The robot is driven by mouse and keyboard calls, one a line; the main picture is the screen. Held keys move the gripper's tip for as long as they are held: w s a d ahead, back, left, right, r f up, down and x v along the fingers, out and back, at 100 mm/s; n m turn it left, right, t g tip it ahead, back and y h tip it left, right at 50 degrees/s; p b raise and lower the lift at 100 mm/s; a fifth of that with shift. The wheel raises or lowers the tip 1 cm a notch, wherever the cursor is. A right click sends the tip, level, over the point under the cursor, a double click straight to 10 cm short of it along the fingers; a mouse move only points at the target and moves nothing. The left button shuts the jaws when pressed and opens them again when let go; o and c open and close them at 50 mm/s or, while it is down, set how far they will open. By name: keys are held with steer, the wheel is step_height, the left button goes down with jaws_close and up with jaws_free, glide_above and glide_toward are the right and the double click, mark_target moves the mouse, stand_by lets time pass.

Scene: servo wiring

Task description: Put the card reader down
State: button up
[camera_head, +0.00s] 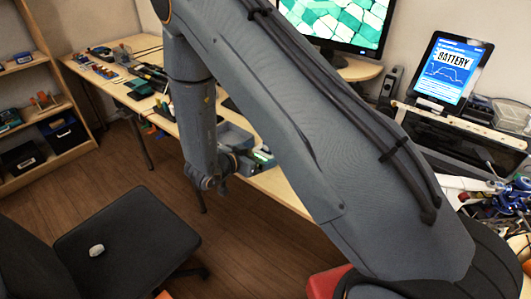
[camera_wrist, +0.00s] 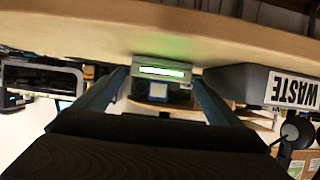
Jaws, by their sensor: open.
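The card reader (camera_wrist: 163,86) is a small grey box with a lit green display. In the wrist view, which is upside down, it sits against the pale wooden table top (camera_wrist: 150,30). My gripper (camera_wrist: 160,78) is open, with one finger on each side of the reader. A gap shows at the left finger; whether the right finger touches cannot be told. In the head view a small green-lit thing, likely the reader, shows at the table edge beside my arm. My gripper (camera_head: 220,184) is small there and its fingers are unclear.
A grey bin labelled WASTE (camera_wrist: 285,88) stands close beside the reader. Tools and small parts lie along the table (camera_head: 145,62) at the left. A monitor (camera_head: 345,20) stands behind my arm. A black chair (camera_head: 130,235) stands on the floor in front.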

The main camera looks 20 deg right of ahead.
steer(key=b+v, duration=0.1)
steer(key=v, duration=0.7)
steer(key=shift+s+a, duration=0.2)
steer(key=shift+a, duration=0.05)
steer(key=shift+a+r, duration=0.15)
steer(key=shift+r, duration=0.05)
steer(key=w+a+r+n+t+y, duration=0.1)
steer(key=w+a+r+n+y, duration=0.15)
steer(key=w+y, duration=0.35)
steer(key=s+d+r+n+g+y, duration=0.1)
steer(key=s+d+r+n+g, duration=0.1)
steer(key=s, duration=0.6)
steer(key=s+d+r+n+g+y, duration=0.2)
steer(key=s+d, duration=0.3)
steer(key=s, duration=0.4)
steer(key=s+d+r+n+g+y, duration=0.1)
steer(key=s+d+n+g, duration=0.3)
steer(key=s, duration=0.5)
steer(key=shift+s+r+g+y, duration=0.2)
steer(key=shift+r+g+y, duration=0.1)
steer(key=shift+r+y, duration=0.1)
steer(key=shift+d, duration=0.1)
